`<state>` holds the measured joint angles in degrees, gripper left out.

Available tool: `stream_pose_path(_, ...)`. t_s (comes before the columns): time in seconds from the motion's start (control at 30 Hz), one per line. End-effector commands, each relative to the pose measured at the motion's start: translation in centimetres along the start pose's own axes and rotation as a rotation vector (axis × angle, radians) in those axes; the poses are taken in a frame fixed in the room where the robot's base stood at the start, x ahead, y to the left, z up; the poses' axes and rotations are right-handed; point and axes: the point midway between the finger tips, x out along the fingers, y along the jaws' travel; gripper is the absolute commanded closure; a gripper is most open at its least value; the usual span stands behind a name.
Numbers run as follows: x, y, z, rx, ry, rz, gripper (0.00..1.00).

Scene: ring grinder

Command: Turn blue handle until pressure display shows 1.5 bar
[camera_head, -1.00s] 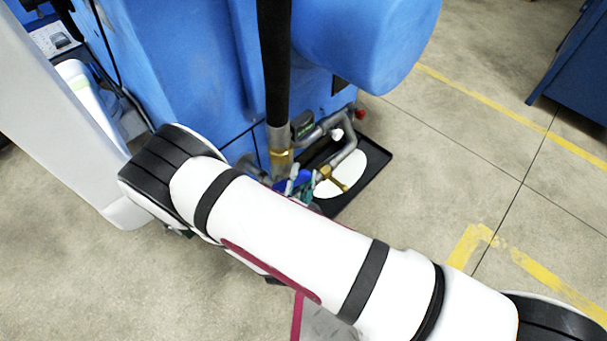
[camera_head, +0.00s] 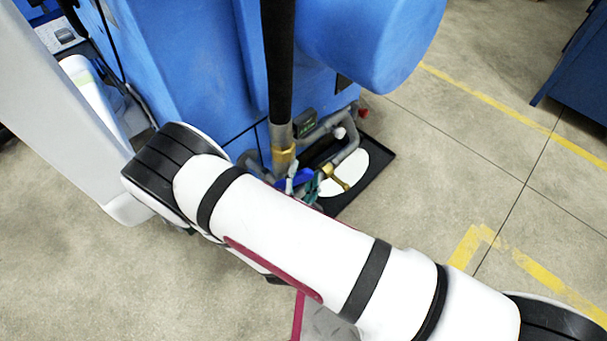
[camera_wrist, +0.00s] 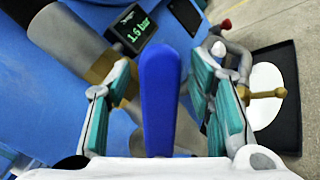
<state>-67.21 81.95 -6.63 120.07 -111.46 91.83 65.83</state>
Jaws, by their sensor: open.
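The blue handle (camera_wrist: 158,100) stands upright in the middle of the wrist view; it also shows as a small blue piece in the head view (camera_head: 293,179). My gripper (camera_wrist: 160,66) is open, with one teal-padded finger on each side of the handle and visible gaps between pads and handle. The pressure display (camera_wrist: 131,27) is a dark box with green digits reading about 1.5 bar; the last digit is slightly blurred. In the head view the display (camera_head: 305,122) is too small to read. My arm hides part of the handle area there.
Grey pipes (camera_head: 345,145) and a brass valve (camera_wrist: 262,93) stand right of the handle, over a black tray (camera_head: 383,165). A thick black hose (camera_head: 279,70) comes down at the left. The blue machine (camera_head: 190,70) is close behind. Open floor lies to the right.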

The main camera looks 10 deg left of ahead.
Motion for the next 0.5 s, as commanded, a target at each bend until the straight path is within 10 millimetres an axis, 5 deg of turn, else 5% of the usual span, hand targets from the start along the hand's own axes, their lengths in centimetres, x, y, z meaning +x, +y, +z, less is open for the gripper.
stream_pose_path(0.5, -9.2, 0.0, -0.1, -0.001, 0.005, 0.001, 0.52)
